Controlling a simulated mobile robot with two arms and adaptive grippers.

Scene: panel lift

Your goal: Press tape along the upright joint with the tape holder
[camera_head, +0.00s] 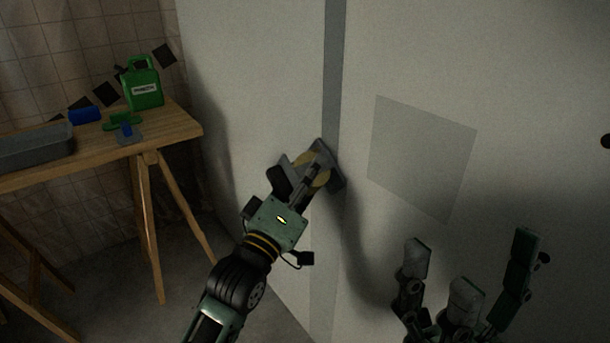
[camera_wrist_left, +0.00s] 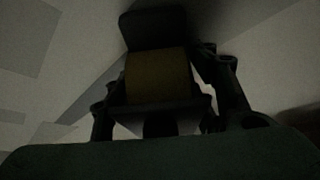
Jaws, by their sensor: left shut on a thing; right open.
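The upright joint is a vertical seam in the pale wall panels. A grey strip (camera_head: 335,60) runs down it from the top to about the gripper, and a paler band (camera_head: 323,290) continues below. My left gripper (camera_head: 312,165) is shut on the tape holder (camera_head: 325,160), a grey tool with a tan roll, held at the joint. Whether it touches the wall I cannot tell. In the left wrist view the holder's tan roll (camera_wrist_left: 158,77) sits between the dark fingers. My right gripper (camera_head: 468,285) is open and empty at the lower right, in front of the panel.
A wooden trestle table (camera_head: 165,130) stands at the left with a green canister (camera_head: 142,88), a blue roll (camera_head: 84,116), a green-and-blue tool (camera_head: 125,127) and a grey tray (camera_head: 35,145). A square grey patch (camera_head: 422,155) is on the wall right of the joint.

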